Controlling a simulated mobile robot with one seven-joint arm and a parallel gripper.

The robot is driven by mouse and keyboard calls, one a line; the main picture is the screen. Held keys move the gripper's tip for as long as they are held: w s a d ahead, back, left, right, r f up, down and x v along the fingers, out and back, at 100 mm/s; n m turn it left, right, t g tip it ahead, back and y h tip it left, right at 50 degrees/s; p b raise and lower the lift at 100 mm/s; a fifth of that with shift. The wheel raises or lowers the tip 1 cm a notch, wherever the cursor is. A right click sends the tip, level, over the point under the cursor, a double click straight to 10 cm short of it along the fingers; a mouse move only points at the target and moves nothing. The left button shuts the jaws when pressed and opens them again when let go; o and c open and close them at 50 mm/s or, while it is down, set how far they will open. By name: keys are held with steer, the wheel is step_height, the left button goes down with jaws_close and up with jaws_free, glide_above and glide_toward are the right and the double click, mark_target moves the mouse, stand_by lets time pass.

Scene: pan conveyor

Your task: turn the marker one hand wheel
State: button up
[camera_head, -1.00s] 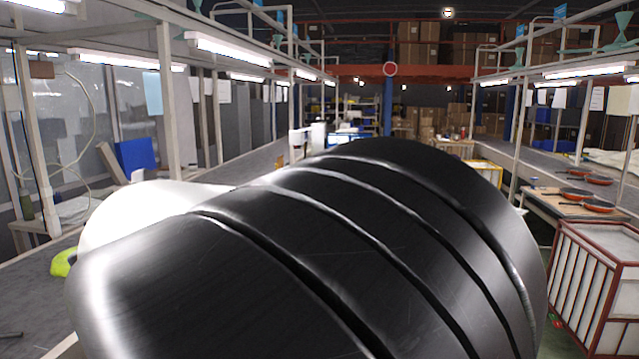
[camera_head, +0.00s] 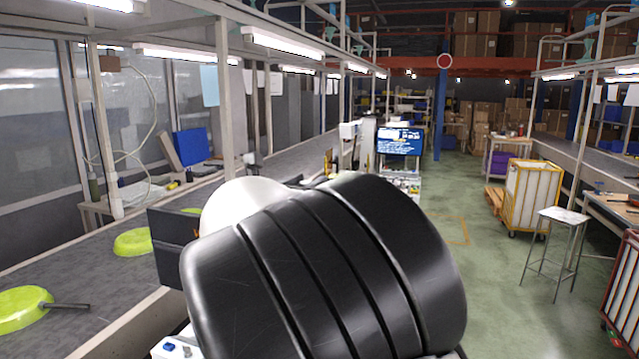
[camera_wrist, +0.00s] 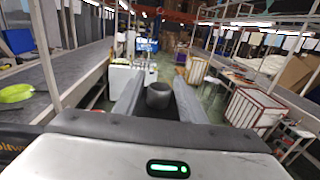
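No hand wheel can be made out in either view. A machine with a lit blue screen (camera_head: 399,141) stands at the right edge of the left conveyor in the head view. The screen also shows small and ahead in the wrist view (camera_wrist: 147,44), with white equipment (camera_wrist: 121,76) below and left of it. My gripper (camera_wrist: 158,82) shows in the wrist view with its two grey fingers apart. A dark round thing shows between them, and I cannot tell what it is. In the head view my black arm link hides the gripper and much of the middle.
Lime-green pans (camera_head: 18,306) lie on the left conveyor (camera_head: 90,290). A stool (camera_head: 562,216), a yellow-framed cart (camera_head: 531,194) and a red-framed cart (camera_head: 625,275) stand at the right. The green floor (camera_head: 475,270) is open between the conveyor and the stool.

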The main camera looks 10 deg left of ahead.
steer(key=c, duration=0.8)
steer(key=shift+o, duration=0.2)
steer(key=shift+f+b, duration=0.1)
steer(key=shift+b, duration=0.25)
